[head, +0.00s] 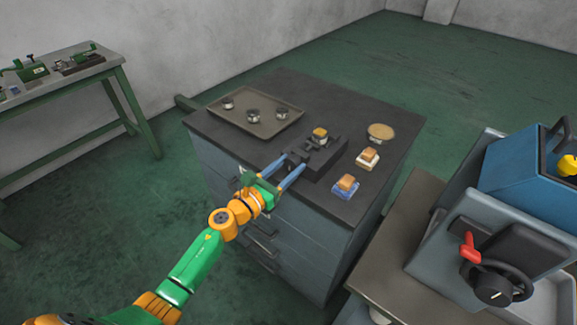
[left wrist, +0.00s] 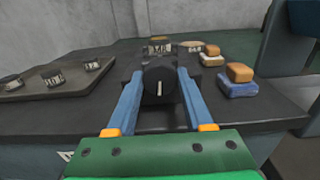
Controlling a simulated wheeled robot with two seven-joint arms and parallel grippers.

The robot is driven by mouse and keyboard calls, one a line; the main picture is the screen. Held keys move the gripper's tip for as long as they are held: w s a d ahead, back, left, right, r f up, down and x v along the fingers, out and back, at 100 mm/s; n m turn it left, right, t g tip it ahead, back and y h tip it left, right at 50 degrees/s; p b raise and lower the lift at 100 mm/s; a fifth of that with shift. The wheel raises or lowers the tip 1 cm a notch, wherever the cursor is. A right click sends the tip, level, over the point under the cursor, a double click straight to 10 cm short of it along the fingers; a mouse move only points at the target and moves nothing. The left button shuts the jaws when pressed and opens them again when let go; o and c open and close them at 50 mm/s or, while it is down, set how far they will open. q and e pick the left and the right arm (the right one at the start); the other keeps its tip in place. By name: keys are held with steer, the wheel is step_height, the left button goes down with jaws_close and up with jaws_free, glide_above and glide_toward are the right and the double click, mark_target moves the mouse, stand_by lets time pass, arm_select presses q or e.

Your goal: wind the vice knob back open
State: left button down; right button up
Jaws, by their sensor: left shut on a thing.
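The black vice (head: 318,156) stands on the dark top of the blue drawer cabinet, with a small orange-topped block (head: 320,133) at its jaws. Its round black knob (left wrist: 159,80) faces me in the left wrist view, with a pale upright mark on it. My left gripper (head: 293,167) reaches in from the front left. Its two blue fingers are shut on the knob, one on each side. In the head view the knob is mostly hidden between the fingers. My right gripper is not in view.
A tray (head: 228,127) with several small round metal pieces lies left of the vice. To the right are a block on a white base (head: 367,161), one on a blue base (head: 345,189) and a round tan dish (head: 381,131). A grey machine with a black handwheel (head: 495,288) stands front right.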

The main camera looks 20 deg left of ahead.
arm_select(q)
steer(key=shift+n, duration=0.3)
steer(key=n, duration=0.8)
steer(key=shift+d+p, duration=0.1)
steer(key=shift+p, duration=0.25)
steer(key=n, duration=0.4)
steer(key=shift+r+n+p, duration=0.1)
steer(key=shift+n+p, duration=0.55)
steer(key=shift+n, duration=1.85)
steer(key=shift+c, duration=1.4)
jaws_free()
